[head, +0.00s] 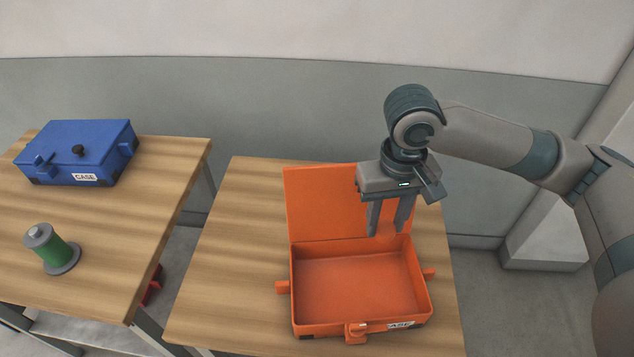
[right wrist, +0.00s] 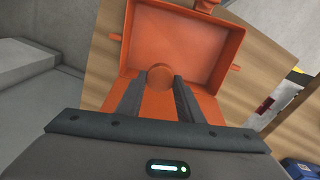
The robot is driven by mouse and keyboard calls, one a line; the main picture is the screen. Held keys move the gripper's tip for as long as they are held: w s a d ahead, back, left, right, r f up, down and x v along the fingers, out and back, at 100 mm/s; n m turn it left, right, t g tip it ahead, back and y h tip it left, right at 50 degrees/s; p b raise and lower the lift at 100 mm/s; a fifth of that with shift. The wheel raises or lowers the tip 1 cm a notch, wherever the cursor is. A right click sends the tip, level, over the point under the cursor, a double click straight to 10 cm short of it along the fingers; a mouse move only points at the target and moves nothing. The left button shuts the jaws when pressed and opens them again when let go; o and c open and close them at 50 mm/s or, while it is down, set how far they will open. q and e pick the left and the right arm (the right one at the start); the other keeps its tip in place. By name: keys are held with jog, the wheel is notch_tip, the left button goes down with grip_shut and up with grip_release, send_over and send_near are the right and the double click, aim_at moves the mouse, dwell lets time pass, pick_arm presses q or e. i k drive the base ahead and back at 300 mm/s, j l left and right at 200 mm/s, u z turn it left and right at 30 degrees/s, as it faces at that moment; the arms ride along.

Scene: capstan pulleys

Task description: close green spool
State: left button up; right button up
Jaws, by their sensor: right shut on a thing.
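The green spool (head: 60,252) stands upright on the left table, with a grey flange at the bottom and a grey top. An orange case (head: 360,285) lies open and empty on the right table, its lid (head: 325,205) swung back. My right gripper (head: 390,233) points down in front of the lid, far from the spool. In the right wrist view its fingers (right wrist: 160,82) are shut on an orange round piece (right wrist: 160,76). Whether this piece belongs to the lid, I cannot tell. My left gripper is out of view.
A closed blue case (head: 75,150) with a black knob sits at the back of the left table (head: 150,200). A gap separates it from the right table (head: 225,250). The wood left of the orange case is clear.

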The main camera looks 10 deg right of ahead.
aim_at(58, 256)
jog(key=u, duration=1.25)
jog(key=i+j, duration=0.3)
